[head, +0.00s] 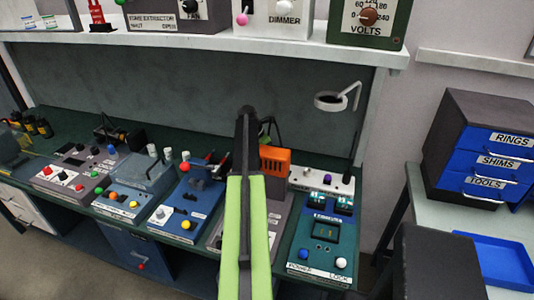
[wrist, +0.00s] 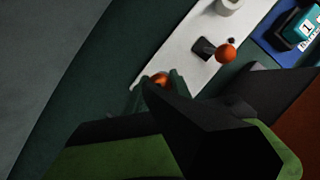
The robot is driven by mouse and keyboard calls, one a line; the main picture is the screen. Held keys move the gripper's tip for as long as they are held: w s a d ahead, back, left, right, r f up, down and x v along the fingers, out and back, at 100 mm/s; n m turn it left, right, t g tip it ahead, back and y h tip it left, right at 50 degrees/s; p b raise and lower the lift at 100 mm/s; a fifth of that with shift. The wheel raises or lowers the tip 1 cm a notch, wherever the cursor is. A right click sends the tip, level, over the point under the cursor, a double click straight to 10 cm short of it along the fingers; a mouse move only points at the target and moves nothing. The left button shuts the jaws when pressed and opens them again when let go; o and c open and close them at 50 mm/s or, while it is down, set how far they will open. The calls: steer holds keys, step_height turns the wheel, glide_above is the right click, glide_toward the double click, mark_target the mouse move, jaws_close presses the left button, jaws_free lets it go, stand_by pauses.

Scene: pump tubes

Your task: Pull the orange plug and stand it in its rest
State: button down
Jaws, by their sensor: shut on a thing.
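In the wrist view my gripper (wrist: 160,88) is shut on a small orange piece, which I take to be the orange plug (wrist: 160,79). Only its rounded top shows between the fingertips, at the edge of a white panel (wrist: 185,63). I cannot tell whether it is still seated or lifted. An orange ball on a short stalk (wrist: 226,53) rises from a dark base on the same panel, apart from the fingers. My dark wrist hides the lower part of this view. In the head view my arm hides the fingertips and the plug. I cannot make out the rest for certain.
An orange box (head: 275,161) stands just right of my arm. A magnifier lamp (head: 333,101) hangs over the panel at the right. Several knobbed consoles, including a blue one (head: 185,212), line the bench to the left. A shelf (head: 200,43) runs above.

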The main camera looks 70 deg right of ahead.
steer(key=shift+f+b, duration=0.95)
steer(key=shift+f, duration=0.1)
steer(key=c, duration=1)
jaws_free()
steer(key=shift+r, duration=0.1)
steer(key=shift+c, duration=0.2)
steer(key=shift+r, duration=0.1)
steer(key=p+v, duration=1.6)
steer(key=v, duration=0.1)
steer(key=shift+a, duration=0.15)
steer(key=shift+w, duration=0.1)
